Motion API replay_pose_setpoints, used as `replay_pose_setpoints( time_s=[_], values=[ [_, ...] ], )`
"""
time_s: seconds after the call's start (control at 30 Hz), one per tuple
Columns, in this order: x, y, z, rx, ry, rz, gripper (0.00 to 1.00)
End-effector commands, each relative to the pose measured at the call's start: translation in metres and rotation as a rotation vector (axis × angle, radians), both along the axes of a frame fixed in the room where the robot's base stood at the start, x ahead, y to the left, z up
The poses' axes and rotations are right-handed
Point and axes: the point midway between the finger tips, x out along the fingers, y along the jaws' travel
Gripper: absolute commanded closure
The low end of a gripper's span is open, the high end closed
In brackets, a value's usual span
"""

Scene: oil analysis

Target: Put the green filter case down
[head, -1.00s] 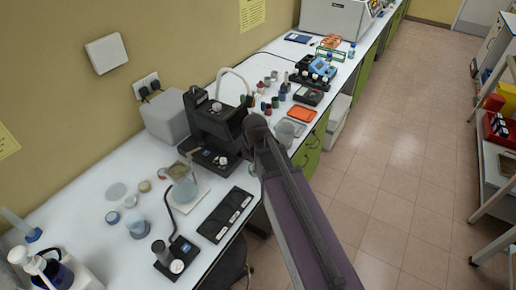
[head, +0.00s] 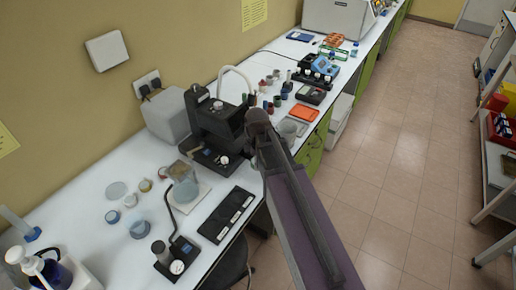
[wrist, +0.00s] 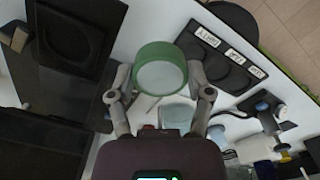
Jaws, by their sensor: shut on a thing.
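The green filter case (wrist: 162,70) is a round, green-rimmed piece with a pale face in the wrist view. My gripper (wrist: 161,88) is shut on it, one finger at each side. The case is above the bench, and its exact height cannot be told. A black tray (wrist: 222,58) with round recesses and white labels lies beyond it to the right. In the head view this labelled black tray (head: 226,216) lies at the bench's front edge. My arm hides the gripper and the case there.
A black microscope-like instrument (head: 212,130) stands at the back of the bench. A glass beaker (head: 184,190) stands on a pale plate in front of it. Small round dishes lie to the left. An orange tray (head: 304,114) and several small bottles are farther along.

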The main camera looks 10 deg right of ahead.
Motion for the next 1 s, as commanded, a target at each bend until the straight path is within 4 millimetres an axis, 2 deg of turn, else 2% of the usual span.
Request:
replay_pose_setpoints(
  time_s=[0.03, 0.1, 0.4, 0.5, 0.67, 1.0],
  values=[
    [0.015, -0.002, -0.002, 0.0, 0.0, 0.0, 0.67],
    [0.028, -0.005, -0.003, 0.0, 0.0, 0.0, 0.67],
    [0.081, -0.018, -0.008, 0.0, 0.0, -0.001, 0.67],
    [0.093, -0.021, -0.009, 0.0, 0.0, -0.001, 0.67],
    [0.1, -0.024, -0.01, 0.0, 0.0, -0.001, 0.67],
    [0.1, -0.024, -0.01, 0.0, 0.0, -0.002, 0.67]
  ],
)
